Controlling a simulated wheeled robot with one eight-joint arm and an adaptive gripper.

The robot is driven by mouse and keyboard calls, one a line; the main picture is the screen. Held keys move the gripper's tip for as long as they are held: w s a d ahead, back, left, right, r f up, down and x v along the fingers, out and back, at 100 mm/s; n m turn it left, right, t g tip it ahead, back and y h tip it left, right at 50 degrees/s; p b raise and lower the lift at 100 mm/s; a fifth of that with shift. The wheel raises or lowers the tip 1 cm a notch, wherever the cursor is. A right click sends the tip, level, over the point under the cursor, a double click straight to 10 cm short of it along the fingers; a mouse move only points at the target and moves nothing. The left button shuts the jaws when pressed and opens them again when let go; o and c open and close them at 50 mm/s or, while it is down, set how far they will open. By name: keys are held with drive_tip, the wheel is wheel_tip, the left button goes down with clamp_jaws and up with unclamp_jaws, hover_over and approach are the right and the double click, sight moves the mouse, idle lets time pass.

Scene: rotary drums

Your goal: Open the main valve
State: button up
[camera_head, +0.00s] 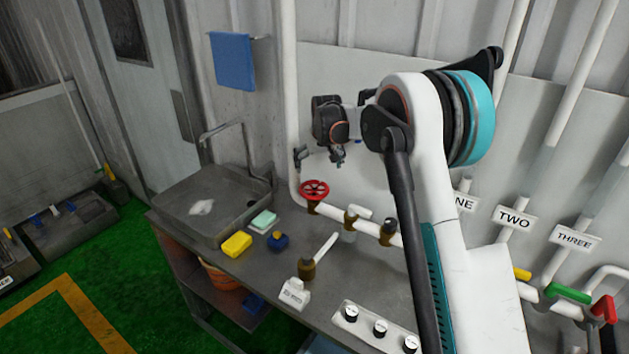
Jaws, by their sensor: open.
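A red round valve wheel (314,188) sits on the white pipe at the back of the grey counter, against the wall. A brass fitting with a long white lever (322,252) stands nearer the front, tilted up to the right. I cannot tell from lettering which of these is the main valve. My gripper (338,157) is open and appears empty, above and slightly right of the red wheel, apart from it. Its fingers are small and dark in this view.
A metal sink (218,200), yellow sponge (236,245) and small blue item (278,241) lie left on the counter. A panel with black-and-white knobs (379,328) is at the front. Signs TWO (514,218) and THREE (575,238) hang right, above coloured valve handles. My arm hides the middle right.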

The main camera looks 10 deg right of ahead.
sight(314, 188)
drive_tip(key=x, duration=1.4)
drive_tip(key=c, duration=0.7)
